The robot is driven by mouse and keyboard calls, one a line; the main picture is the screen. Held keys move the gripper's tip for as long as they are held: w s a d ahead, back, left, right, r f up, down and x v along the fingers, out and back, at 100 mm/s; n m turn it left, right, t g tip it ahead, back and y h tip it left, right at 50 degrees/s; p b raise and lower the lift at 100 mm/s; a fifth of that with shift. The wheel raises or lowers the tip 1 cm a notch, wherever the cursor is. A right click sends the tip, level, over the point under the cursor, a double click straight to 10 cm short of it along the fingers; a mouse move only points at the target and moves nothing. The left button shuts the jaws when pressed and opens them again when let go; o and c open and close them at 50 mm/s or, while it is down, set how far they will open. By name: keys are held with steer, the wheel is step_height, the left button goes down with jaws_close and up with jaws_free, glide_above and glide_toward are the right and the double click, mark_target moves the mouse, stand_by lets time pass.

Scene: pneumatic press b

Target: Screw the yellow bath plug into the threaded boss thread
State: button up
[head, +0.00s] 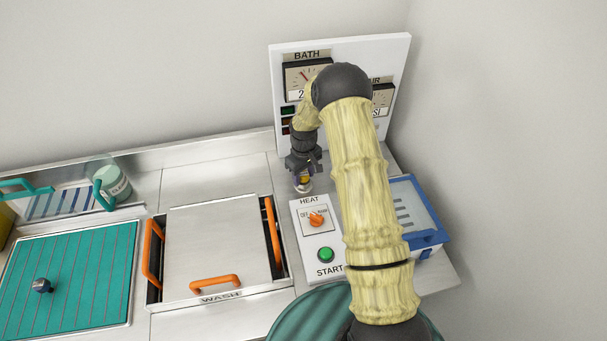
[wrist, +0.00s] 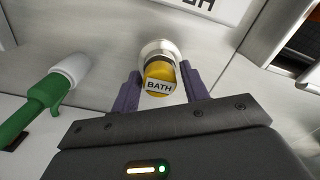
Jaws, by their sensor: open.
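The yellow bath plug (wrist: 158,78), labelled BATH, sits at the pale round threaded boss (wrist: 157,47) in the wrist view. I cannot tell how deep its thread is in. My gripper (wrist: 158,88) is open, with one purple finger on each side of the plug. A thin gap seems to show beside the plug, but contact is unclear. In the head view my gripper (head: 303,172) points down over the plug (head: 304,179), behind the heat panel. The boss (head: 303,188) shows just below it there.
A green-handled part with a white end (wrist: 65,75) lies left of the plug in the wrist view. The control panel (head: 317,250) with an orange knob, the lidded wash bath (head: 215,245) and the gauge board (head: 340,50) are close by. A blue-framed box (head: 415,212) stands at right.

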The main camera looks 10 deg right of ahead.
steer(key=shift+n, duration=0.9)
steer(key=shift+n, duration=0.8)
steer(key=c, duration=0.6)
steer(key=shift+o, duration=0.2)
steer(key=shift+m, duration=0.9)
steer(key=shift+m, duration=0.8)
